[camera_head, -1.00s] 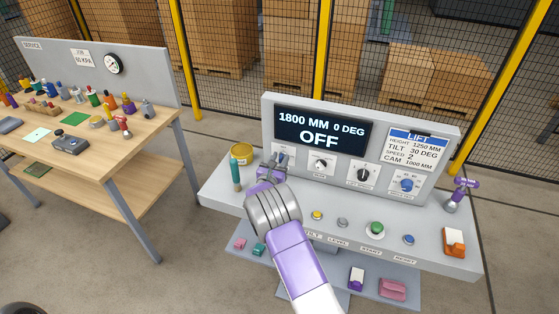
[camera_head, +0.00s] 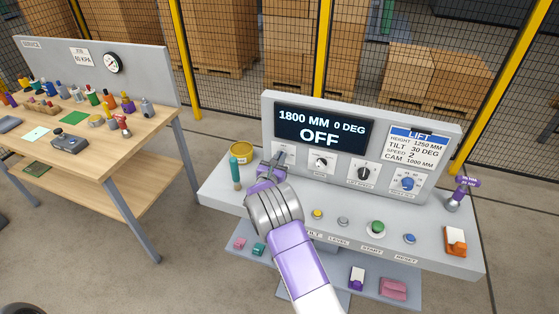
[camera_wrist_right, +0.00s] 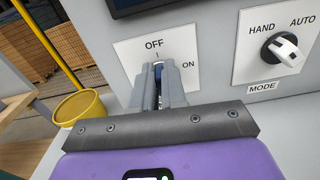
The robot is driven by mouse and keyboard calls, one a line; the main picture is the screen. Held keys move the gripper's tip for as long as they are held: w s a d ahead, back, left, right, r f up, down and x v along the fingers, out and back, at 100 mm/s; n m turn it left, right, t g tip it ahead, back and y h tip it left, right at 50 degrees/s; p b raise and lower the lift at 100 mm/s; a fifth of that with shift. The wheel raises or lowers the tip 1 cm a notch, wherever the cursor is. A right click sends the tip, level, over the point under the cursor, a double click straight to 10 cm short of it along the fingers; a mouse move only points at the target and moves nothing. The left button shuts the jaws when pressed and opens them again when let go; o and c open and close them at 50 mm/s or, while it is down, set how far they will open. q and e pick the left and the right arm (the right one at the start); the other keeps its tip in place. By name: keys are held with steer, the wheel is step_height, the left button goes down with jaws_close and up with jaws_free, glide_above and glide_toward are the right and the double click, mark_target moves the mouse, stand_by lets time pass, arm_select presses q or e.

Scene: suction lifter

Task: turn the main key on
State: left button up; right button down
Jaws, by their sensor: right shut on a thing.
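The main key (camera_wrist_right: 158,67) shows as a small dark blue piece between my right gripper's fingers in the right wrist view. Its plate (camera_wrist_right: 130,55) is marked OFF at the top and ON to the right. The key looks near the OFF mark, but the fingers hide most of it. My right gripper (camera_head: 274,160) is shut on the key at the left end of the console's upright panel. The console display (camera_head: 322,130) reads 1800 MM, 0 DEG and OFF. My left gripper is not in view.
The mode knob (camera_wrist_right: 282,50) sits right of the key plate. A yellow tin (camera_head: 241,152) and a teal bottle (camera_head: 235,174) stand close left of the gripper. Buttons, including a green one (camera_head: 377,227), line the console's sloped front. A wooden bench (camera_head: 150,150) stands at left.

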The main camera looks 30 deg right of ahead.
steer(key=shift+s+d+f+m+b, duration=0.1)
steer(key=shift+s+f+m+b, duration=0.1)
steer(key=shift+m+b, duration=3)
steer(key=shift+s+d+f+m+b, duration=0.15)
steer(key=shift+m+b, duration=2.4)
steer(key=shift+b, duration=1.35)
steer(key=shift+s+d+f+m+b, duration=0.1)
steer(key=shift+f+m+b, duration=0.1)
steer(key=shift+m+b, duration=3)
steer(key=shift+n+b, duration=0.25)
steer(key=shift+b, duration=0.1)
steer(key=c, duration=1.2)
jaws_free()
steer(key=v, duration=0.7)
steer(key=shift+s+a+p, duration=0.15)
steer(key=shift+a+p, duration=0.05)
steer(key=shift+p, duration=0.15)
